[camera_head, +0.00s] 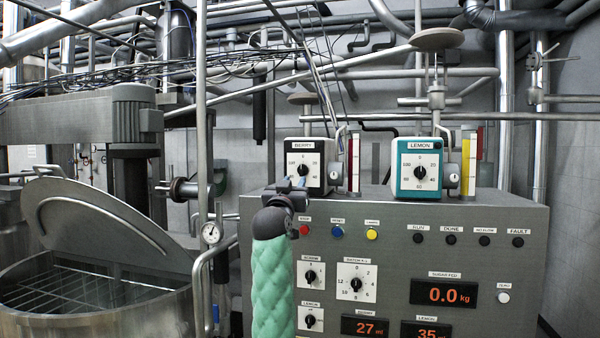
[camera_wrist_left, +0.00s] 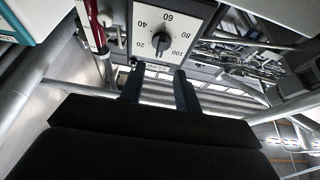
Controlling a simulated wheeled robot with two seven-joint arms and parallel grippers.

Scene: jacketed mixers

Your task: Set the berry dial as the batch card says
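The berry dial (camera_head: 304,171) is a black knob on the white face of a dark box labelled BERRY, on top of the grey control cabinet. In the left wrist view the dial (camera_wrist_left: 161,42) shows upside down, with marks from 20 to 100. I cannot tell its exact setting. My left gripper (camera_head: 293,183) is just in front of the lower part of the berry box. In the left wrist view its two fingers (camera_wrist_left: 158,80) are apart with nothing between them, short of the knob. My right gripper is not in view. I see no batch card.
A teal LEMON dial box (camera_head: 416,167) stands to the right on the grey cabinet (camera_head: 400,215). The cabinet carries buttons, lamps, small dials and red displays; the sugar display (camera_head: 444,294) reads 0.0 kg. An open-lidded steel vessel (camera_head: 100,305) stands at left. Pipes fill the back.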

